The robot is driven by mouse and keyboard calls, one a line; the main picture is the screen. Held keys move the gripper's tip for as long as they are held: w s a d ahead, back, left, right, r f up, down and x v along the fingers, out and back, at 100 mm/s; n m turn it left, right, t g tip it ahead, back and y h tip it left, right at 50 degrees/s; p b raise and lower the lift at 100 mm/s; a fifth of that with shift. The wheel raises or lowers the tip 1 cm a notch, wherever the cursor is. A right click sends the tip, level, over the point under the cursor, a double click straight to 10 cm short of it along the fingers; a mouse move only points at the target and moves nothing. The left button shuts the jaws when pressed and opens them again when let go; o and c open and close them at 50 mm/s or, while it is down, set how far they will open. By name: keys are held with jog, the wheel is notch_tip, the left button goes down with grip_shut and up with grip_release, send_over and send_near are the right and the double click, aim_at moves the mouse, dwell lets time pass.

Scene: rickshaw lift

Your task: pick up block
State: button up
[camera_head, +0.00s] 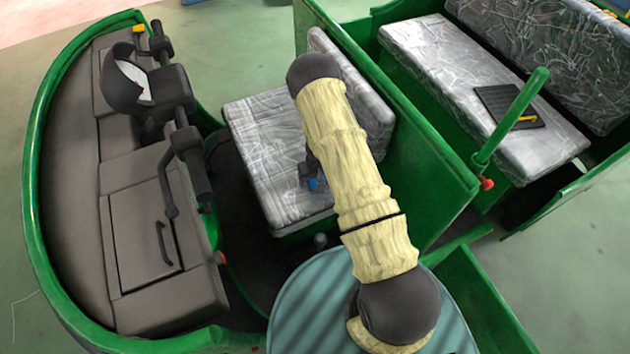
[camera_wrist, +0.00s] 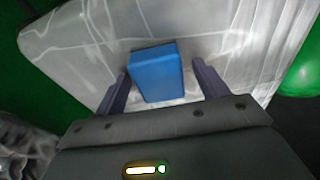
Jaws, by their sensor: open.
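The blue block (camera_wrist: 158,76) lies on the grey, plastic-wrapped front seat (camera_wrist: 70,38). In the wrist view my gripper (camera_wrist: 162,82) is open, with one finger to the left and one to the right of the block. The block's near end sits between the fingertips, with a gap on each side. My arm hides much of the seat (camera_head: 262,140) there.
The green rickshaw's handlebar (camera_head: 180,125) and dashboard stand left of the seat. A green partition (camera_head: 420,150) stands to its right. Behind it, a rear bench (camera_head: 450,70) carries a dark tray (camera_head: 492,97) with a yellow item (camera_head: 526,119). A green post (camera_head: 512,115) rises there.

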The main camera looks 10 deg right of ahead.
dwell(0.4)
jog(key=c, duration=1.1)
notch_tip(320, 180, up, 10)
jog(key=p, duration=0.8)
jog(key=shift+r, duration=0.1)
jog(key=shift+o, duration=0.7)
jog(key=s+d+r+m, duration=0.1)
jog(key=s+d+r, duration=0.5)
jog(key=d+r, duration=0.1)
jog(key=shift+r, duration=0.7)
